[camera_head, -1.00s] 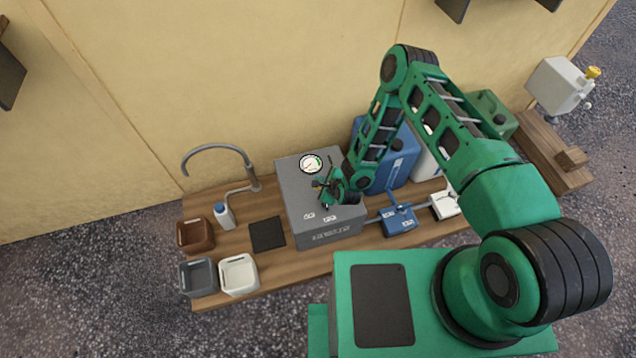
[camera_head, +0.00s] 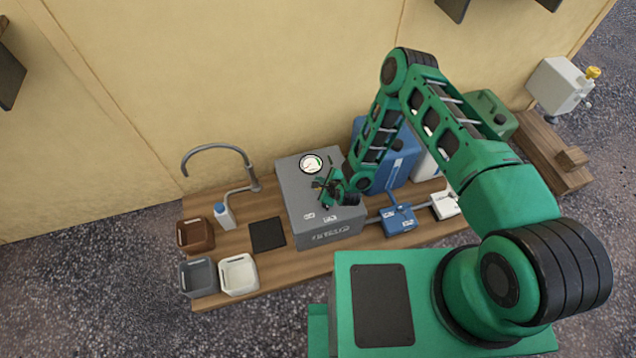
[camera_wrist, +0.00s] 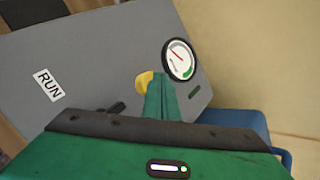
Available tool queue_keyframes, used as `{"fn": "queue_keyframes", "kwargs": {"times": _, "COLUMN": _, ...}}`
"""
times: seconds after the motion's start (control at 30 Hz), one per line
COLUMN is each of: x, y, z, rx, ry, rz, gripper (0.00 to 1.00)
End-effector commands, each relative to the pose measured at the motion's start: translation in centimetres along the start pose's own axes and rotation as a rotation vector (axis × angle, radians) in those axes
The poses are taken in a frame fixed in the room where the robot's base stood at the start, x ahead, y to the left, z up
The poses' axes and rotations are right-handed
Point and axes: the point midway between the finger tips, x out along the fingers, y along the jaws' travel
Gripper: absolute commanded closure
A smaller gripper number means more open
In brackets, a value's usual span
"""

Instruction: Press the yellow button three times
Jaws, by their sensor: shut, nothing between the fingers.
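The yellow button (camera_wrist: 143,82) is on the top of the grey box (camera_wrist: 90,55) in the wrist view. Its right part is hidden behind my gripper's green fingers. My gripper (camera_wrist: 158,80) is shut and empty, with its tip at the button; I cannot tell if it touches. In the head view my gripper (camera_head: 322,187) is over the top of the grey box (camera_head: 297,182), below the round gauge, and the button is hidden there.
A round gauge (camera_wrist: 180,58) and a "RUN" label (camera_wrist: 47,85) are near the button. A black lever-like part (camera_wrist: 117,107) lies left of my fingers. Blue canister (camera_head: 400,168) and blue valve (camera_head: 398,220) stand right of the box. A tap (camera_head: 215,150) and small bins (camera_head: 238,275) are left.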

Motion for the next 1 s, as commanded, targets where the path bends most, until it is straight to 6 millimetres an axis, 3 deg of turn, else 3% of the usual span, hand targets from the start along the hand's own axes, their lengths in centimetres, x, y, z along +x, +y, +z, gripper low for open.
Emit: {"fn": "queue_keyframes", "kwargs": {"times": 1.0, "x": 0.63, "y": 0.52, "z": -0.59, "rx": -0.001, "ry": 0.002, "rz": 0.001, "gripper": 1.00}}
